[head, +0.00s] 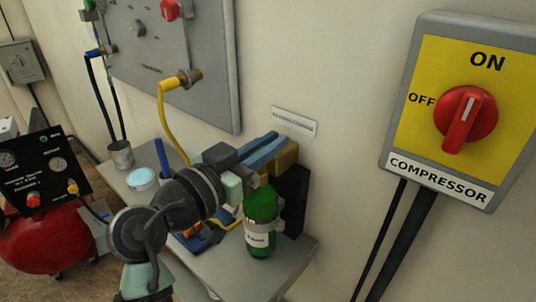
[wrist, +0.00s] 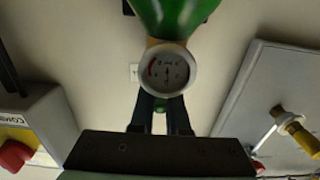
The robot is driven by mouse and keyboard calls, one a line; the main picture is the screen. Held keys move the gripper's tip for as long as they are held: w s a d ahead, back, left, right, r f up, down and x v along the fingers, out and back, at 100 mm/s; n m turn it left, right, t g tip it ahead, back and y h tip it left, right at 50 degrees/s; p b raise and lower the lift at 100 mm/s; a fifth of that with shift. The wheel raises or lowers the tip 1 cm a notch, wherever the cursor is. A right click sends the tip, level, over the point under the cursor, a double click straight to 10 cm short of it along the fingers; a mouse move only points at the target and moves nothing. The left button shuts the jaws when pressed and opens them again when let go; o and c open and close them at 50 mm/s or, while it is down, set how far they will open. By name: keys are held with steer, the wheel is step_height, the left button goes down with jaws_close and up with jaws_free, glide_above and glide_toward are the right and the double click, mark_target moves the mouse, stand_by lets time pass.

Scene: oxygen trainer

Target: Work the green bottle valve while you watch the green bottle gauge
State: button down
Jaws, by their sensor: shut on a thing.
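The green bottle (head: 260,215) stands upright on the grey bench, strapped to a dark bracket, with a white label on its front. In the wrist view the bottle (wrist: 178,14) shows at the top edge. My gripper (wrist: 161,104) is shut on the small green valve (wrist: 161,103) just beyond the gauge. In the head view my gripper (head: 266,148) is at the bottle's top, and the valve and dial face are hidden.
The compressor switch (head: 466,117) is on the wall at right. A grey panel (head: 205,60) with a yellow hose (head: 163,110) hangs behind the bench (head: 290,258).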

stand_by(0.3)
steer(key=c, duration=0.9)
jaws_free()
steer(key=shift+s, duration=0.1)
steer(key=v, duration=1.3)
steer(key=shift+w, duration=0.2)
steer(key=shift+a, duration=0.15)
